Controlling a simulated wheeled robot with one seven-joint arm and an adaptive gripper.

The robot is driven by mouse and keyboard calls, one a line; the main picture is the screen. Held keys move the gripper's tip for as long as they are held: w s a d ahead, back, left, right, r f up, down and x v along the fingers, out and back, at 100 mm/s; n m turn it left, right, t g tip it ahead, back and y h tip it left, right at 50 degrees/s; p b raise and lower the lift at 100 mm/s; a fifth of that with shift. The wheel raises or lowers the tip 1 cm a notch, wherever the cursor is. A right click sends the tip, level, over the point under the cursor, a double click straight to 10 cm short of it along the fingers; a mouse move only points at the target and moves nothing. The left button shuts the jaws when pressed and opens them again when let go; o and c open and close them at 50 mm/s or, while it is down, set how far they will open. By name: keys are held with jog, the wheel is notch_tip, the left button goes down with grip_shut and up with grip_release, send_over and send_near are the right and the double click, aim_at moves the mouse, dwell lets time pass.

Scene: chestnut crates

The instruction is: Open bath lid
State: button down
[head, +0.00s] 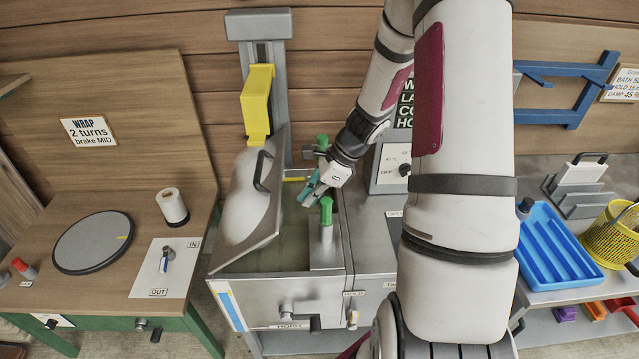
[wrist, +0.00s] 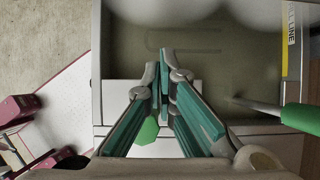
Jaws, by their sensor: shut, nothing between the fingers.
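The bath lid (head: 245,195) is a pale domed cover with a dark bar handle (head: 263,170). In the head view it stands steeply tilted over the left side of the metal bath (head: 275,290), and the bath's opening shows to its right. My gripper (head: 309,192) is above the bath, right of the lid and apart from its handle. In the wrist view the teal fingers (wrist: 165,75) are closed together with nothing held, over the greyish bath. The lid is not clearly seen in the wrist view.
Two green-topped handles stand by my gripper, the nearer one (head: 326,212) close below it; a green grip (wrist: 300,117) shows at right in the wrist view. A yellow block (head: 257,103) on a grey column stands behind the lid. A blue tray (head: 557,245) lies right.

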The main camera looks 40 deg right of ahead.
jog(key=shift+w+a+r+p, duration=0.4)
jog(key=shift+w+a, duration=0.1)
jog(key=shift+a, duration=0.25)
jog(key=shift+w+a+r+p, duration=0.35)
jog(key=shift+w+a, duration=0.15)
jog(key=shift+a, duration=0.2)
